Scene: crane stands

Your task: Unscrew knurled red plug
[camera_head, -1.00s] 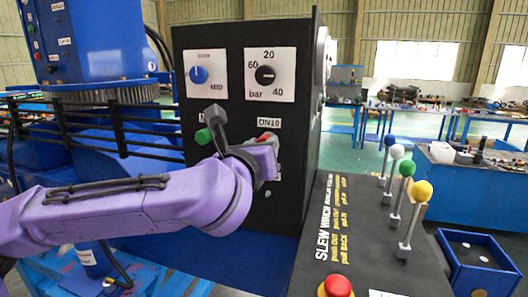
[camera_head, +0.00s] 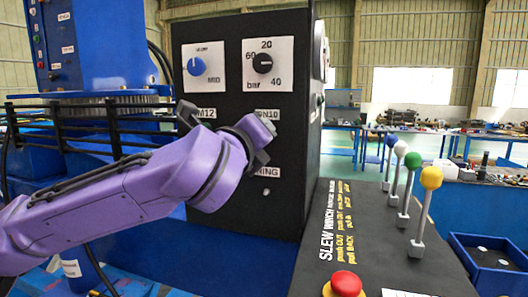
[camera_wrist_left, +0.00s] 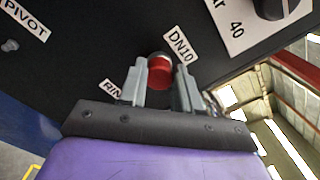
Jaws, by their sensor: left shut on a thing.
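The knurled red plug (camera_wrist_left: 160,72) is between the two fingers of my left gripper (camera_wrist_left: 160,84) in the left wrist view, beside the DN10 label (camera_wrist_left: 180,45). The fingers are shut on its sides. A dark ring shows behind the plug at the black panel; I cannot tell how far the plug is seated. In the head view my left gripper (camera_head: 262,128) is in front of the panel, just below the DN10 label, and my own wrist hides the plug. My right gripper is not in view.
The black panel (camera_head: 225,115) carries a blue knob (camera_head: 196,66) and a black bar dial (camera_head: 263,63). To the right, a console (camera_head: 330,225) has several ball-topped levers and a red button (camera_head: 346,284). A blue box (camera_head: 492,265) stands at far right.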

